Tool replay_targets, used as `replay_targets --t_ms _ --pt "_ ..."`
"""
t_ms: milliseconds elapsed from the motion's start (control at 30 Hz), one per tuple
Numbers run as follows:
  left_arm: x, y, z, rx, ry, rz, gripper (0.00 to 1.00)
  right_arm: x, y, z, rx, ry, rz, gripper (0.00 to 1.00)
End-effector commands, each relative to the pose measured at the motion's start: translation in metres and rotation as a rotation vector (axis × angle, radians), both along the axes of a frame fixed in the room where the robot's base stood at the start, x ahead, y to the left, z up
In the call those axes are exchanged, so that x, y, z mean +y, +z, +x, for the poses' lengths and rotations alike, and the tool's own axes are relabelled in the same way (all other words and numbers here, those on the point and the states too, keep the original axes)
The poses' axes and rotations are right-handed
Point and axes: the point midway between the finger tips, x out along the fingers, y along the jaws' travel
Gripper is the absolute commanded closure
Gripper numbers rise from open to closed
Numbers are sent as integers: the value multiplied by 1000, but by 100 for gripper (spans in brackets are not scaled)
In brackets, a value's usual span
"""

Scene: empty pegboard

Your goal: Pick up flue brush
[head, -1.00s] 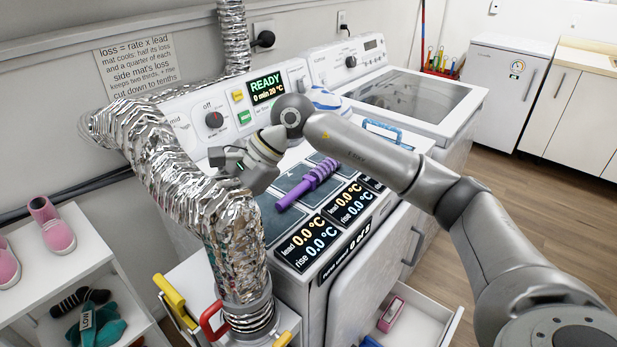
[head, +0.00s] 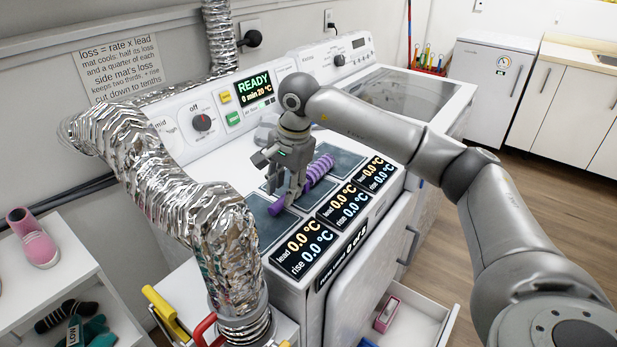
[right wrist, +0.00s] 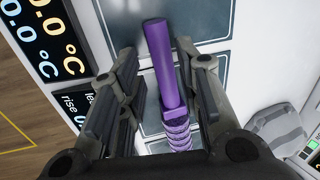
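The flue brush (head: 318,172) is purple, with a smooth handle and a ridged, striped head. It lies across the dark mats on the white machine top. My right gripper (head: 286,192) points down over its handle end, with the ridged head to the right. In the right wrist view the brush (right wrist: 163,62) runs between the two fingers of the gripper (right wrist: 166,88). The fingers are apart, with a clear gap on the left side and a narrower one on the right. Whether a finger touches the brush cannot be told. My left gripper is out of view.
A silver foil duct (head: 185,200) stands close left of the gripper. Temperature displays (head: 305,245) line the machine's front edge. A control panel (head: 215,115) rises behind. A drawer (head: 415,320) stands open below, and a shelf with shoes (head: 75,265) is at lower left.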

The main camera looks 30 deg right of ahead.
Motion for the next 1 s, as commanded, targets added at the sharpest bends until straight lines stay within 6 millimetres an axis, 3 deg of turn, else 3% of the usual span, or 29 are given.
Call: replay_targets --t_ms 267,533,800,1000 --pt "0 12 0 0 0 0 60 4 -37 8 4 0 0 68" --pt "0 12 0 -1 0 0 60 5 -42 9 0 1 1 68" --pt "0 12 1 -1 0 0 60 5 -41 9 1 0 1 100" --pt "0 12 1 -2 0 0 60 5 -41 9 0 0 1 100"
